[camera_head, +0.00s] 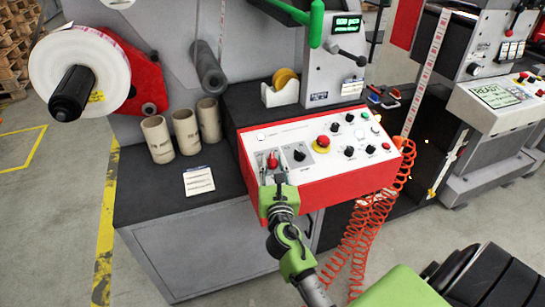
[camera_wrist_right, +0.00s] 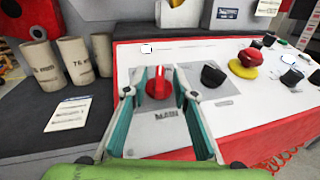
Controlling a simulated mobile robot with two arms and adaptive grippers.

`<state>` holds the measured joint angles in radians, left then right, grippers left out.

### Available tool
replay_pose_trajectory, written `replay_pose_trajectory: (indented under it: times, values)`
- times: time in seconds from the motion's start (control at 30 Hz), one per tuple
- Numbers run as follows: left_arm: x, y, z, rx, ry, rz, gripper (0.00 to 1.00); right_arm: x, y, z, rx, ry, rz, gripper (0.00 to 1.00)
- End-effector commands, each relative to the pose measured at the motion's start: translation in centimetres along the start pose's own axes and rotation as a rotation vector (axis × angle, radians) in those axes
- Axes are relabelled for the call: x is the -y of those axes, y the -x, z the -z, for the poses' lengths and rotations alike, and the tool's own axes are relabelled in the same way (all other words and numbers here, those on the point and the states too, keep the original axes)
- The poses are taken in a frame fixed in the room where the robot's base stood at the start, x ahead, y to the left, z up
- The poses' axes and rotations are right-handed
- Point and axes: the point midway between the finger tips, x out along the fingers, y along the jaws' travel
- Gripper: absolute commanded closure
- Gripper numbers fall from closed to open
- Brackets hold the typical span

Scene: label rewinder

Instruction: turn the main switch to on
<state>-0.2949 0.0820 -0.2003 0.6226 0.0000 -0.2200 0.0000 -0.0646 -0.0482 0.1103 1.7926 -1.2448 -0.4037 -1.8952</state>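The main switch is a red rotary knob (camera_head: 273,160) on a grey plate at the left end of the white-topped red control panel (camera_head: 330,188). It also shows in the right wrist view (camera_wrist_right: 158,83), above the word MAIN, its grip ridge standing roughly upright in the picture. My right gripper (camera_head: 273,174) is at the panel's left front corner. Its two fingers (camera_wrist_right: 160,96) are spread, one on each side of the knob, with visible gaps between them and it. My left gripper is not in view.
A black knob (camera_head: 299,154) sits just right of the switch, then a red mushroom button (camera_head: 323,142) on yellow and several small buttons. Cardboard cores (camera_head: 185,130) and a paper card (camera_head: 198,181) are to the left. A red coiled cable (camera_head: 372,222) hangs at the right.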

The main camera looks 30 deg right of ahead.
Motion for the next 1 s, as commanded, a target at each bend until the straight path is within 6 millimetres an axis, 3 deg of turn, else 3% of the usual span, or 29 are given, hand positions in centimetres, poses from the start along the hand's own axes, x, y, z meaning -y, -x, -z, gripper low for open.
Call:
replay_pose_trajectory:
  times: [0.2,0.53,0.57,0.67,1.0]
  values:
    - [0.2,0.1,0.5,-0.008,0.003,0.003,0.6,0.0,-2.2,0.0,0.0,0.001,0.0,0.74]
    - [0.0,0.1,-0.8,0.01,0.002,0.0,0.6,0.0,-2.6,0.0,0.0,0.0,0.0,0.74]
    - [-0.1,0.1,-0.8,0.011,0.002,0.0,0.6,0.0,-2.6,0.0,0.0,0.0,0.0,0.77]
    - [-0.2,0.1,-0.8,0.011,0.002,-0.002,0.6,0.0,-2.6,0.0,0.0,0.0,0.0,1.0]
    - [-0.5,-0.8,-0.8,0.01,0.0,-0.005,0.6,-0.1,-2.6,0.4,-0.001,-0.019,0.056,1.0]
